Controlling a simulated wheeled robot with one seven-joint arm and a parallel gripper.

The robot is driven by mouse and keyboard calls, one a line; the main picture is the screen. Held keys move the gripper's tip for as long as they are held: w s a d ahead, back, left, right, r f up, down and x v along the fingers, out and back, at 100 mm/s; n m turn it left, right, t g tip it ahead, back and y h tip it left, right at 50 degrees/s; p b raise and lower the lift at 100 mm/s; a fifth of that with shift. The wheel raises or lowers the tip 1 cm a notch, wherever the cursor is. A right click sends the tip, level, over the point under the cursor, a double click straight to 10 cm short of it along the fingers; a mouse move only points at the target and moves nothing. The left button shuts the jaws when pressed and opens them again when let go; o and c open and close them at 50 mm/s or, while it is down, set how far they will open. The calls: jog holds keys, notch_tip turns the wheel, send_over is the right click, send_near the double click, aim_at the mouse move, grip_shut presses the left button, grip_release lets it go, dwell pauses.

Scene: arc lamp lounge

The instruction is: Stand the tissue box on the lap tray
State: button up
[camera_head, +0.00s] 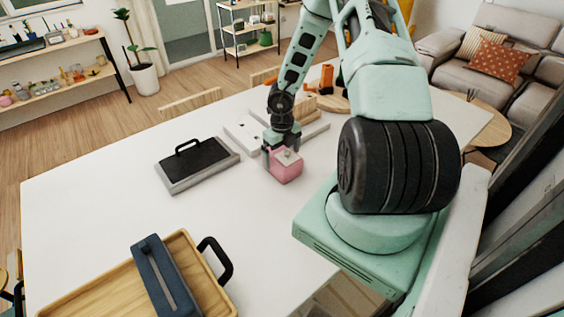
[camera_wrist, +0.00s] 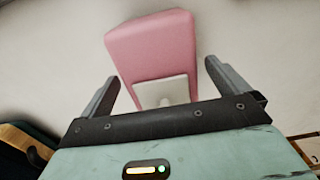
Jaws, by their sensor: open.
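In the wrist view the pink box (camera_wrist: 152,50) lies between the two spread fingers of my gripper (camera_wrist: 160,76), with a gap visible on each side. A flat grey slab with a black top and black handle, perhaps the lap tray (camera_head: 180,184), lies on the table to the left of the box. Its top is bare.
A wooden tray (camera_head: 88,303) with a black handle is at the front left and holds a long dark blue slotted box (camera_head: 162,277). Pale boards (camera_head: 240,138) and orange objects (camera_head: 326,78) lie behind my gripper. The table between slab and wooden tray is clear.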

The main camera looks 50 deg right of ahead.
jog(key=c, duration=1.3)
jog(key=shift+r, duration=0.1)
